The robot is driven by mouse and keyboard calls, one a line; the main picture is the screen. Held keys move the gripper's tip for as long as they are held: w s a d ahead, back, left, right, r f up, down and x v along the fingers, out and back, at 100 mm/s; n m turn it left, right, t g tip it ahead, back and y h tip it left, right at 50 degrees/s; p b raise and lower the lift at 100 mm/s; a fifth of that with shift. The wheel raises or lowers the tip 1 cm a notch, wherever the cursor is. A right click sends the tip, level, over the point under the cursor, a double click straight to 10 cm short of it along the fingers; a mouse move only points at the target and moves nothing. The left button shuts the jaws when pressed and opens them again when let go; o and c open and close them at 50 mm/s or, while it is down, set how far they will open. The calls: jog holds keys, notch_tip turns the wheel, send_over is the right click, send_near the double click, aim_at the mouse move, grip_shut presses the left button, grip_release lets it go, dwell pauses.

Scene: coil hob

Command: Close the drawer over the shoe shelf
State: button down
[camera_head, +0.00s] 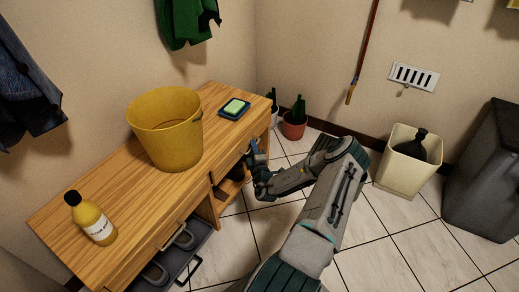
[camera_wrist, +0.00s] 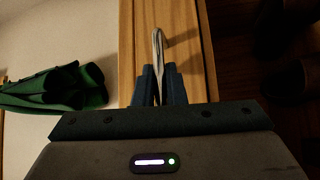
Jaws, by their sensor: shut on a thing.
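The drawer front (camera_wrist: 195,55) is a wooden panel with a thin metal handle (camera_wrist: 157,45). My gripper (camera_wrist: 159,78) is shut on this handle, which stands between its two dark fingers. In the head view my gripper (camera_head: 252,152) is at the front of the wooden bench, near its right end. The shoe shelf (camera_head: 228,190) is the open compartment below, with dark shoes inside. My gripper and arm hide part of the drawer. I cannot tell from these views how far out the drawer stands.
A yellow bucket (camera_head: 165,145), a bottle (camera_head: 90,219) and a sponge on a blue dish (camera_head: 233,108) stand on the bench top. A grey pull-out tray (camera_head: 203,236) with shoes sticks out at the left. Potted plants (camera_head: 294,124) and bins (camera_head: 400,178) stand beyond; tiled floor is clear.

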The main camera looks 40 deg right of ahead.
jog(key=shift+w+a, duration=0.2)
jog(key=shift+w, duration=0.15)
jog(key=c, duration=1.5)
grip_release()
jog(key=shift+w+a, duration=0.1)
jog(key=p+v, duration=0.4)
jog(key=v, duration=0.9)
jog(key=shift+s, duration=0.4)
jog(key=shift+a, duration=0.1)
